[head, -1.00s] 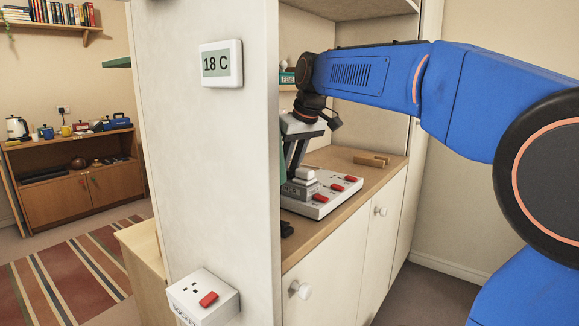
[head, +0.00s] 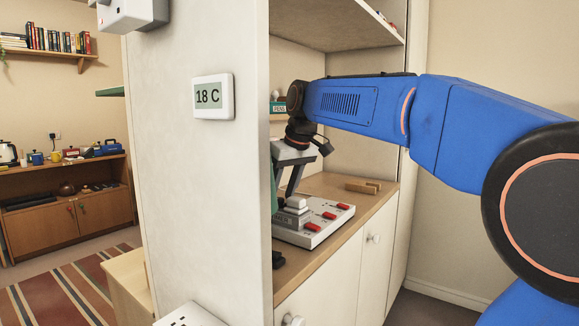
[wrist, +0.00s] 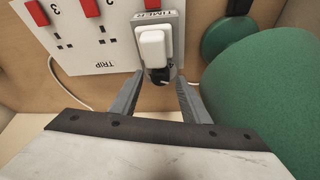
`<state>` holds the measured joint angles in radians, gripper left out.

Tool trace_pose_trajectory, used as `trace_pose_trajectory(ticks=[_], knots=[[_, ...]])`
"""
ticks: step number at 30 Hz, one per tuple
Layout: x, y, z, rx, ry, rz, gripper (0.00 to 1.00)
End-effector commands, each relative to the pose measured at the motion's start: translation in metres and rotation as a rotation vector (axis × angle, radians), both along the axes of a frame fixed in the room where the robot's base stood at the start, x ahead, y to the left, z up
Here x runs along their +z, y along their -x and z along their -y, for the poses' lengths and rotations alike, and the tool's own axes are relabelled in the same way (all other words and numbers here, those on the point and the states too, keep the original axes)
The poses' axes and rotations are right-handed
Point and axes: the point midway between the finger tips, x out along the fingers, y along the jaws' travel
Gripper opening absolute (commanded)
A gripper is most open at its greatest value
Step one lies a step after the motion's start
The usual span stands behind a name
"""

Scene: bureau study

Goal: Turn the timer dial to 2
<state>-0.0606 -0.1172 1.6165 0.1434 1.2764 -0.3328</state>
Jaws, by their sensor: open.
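The timer (wrist: 168,22) is a grey block labelled TIMER with a white raised block on its front, plugged at the end of a white socket strip (wrist: 104,58). A dark round dial with a pale mark (wrist: 160,76) shows at its near end, partly hidden by the white block; I cannot read its setting. In the head view the timer (head: 292,218) sits on the strip in the cabinet, partly cut off by the side panel. My gripper (wrist: 158,88) is open, its two fingers on either side of the dial, apart from it as far as I can tell.
A green rounded object (wrist: 265,85) stands close to the right finger. Red switches (wrist: 89,8) line the strip. A white cable (wrist: 68,88) runs on the left. The cabinet side panel (head: 205,180) stands left of my arm. A wooden block (head: 363,186) lies farther back.

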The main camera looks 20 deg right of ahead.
Motion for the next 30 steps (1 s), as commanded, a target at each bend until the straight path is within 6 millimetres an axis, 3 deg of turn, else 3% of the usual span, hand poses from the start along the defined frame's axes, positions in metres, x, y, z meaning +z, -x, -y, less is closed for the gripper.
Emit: trace_pose_trajectory(ticks=[21,30], knots=[[0.125,0.046,0.021,-0.001,0.001,0.003,0.42],[0.151,0.057,0.026,0.000,0.000,0.001,0.42]])
